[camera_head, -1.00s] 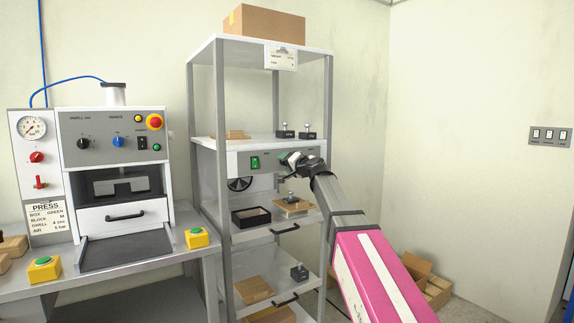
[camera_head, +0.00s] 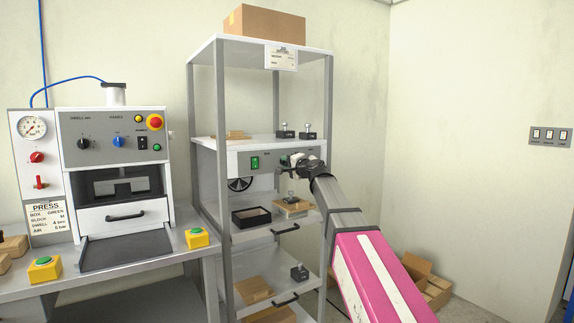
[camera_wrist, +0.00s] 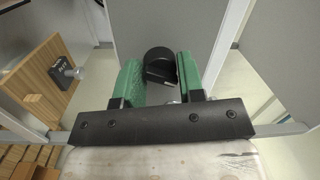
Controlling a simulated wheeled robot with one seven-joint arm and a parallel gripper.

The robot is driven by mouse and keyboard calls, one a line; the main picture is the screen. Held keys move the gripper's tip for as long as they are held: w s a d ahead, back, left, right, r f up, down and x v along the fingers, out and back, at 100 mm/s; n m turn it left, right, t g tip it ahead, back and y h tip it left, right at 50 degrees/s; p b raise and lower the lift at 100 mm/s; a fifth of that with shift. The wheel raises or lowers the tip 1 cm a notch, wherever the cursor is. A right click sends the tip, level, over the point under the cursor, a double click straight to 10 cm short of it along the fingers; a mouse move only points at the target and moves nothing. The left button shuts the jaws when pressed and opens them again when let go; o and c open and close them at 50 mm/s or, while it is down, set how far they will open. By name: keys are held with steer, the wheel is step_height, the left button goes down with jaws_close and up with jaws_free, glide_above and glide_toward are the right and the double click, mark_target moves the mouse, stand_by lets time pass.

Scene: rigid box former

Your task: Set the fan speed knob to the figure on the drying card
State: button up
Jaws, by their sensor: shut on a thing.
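My gripper (camera_head: 291,161) is at the right part of the grey control panel (camera_head: 228,161) on the shelf unit. In the wrist view, the green-padded jaws of my gripper (camera_wrist: 160,72) are shut on a round black knob (camera_wrist: 158,62) that stands out from the grey panel face. In the head view my gripper hides this knob, and I cannot tell its setting. A white card (camera_head: 281,58) hangs at the top front edge of the shelf unit. Its printed lines are too small to read.
A green switch (camera_head: 254,162) is on the panel left of my gripper. A black tray (camera_head: 251,217) and a wooden block with a weight (camera_head: 291,206) stand on the shelf below. The press (camera_head: 112,170) is at left.

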steer(key=m+t, duration=0.1)
steer(key=m, duration=0.6)
steer(key=m+t+h, duration=0.1)
steer(key=m, duration=0.6)
steer(key=shift+s+m, duration=0.1)
steer(key=shift+m, duration=0.3)
steer(key=o, duration=0.9)
steer(key=v, duration=1)
steer(key=shift+s+d, duration=0.15)
steer(key=shift+s, duration=0.2)
steer(key=shift+f, duration=0.1)
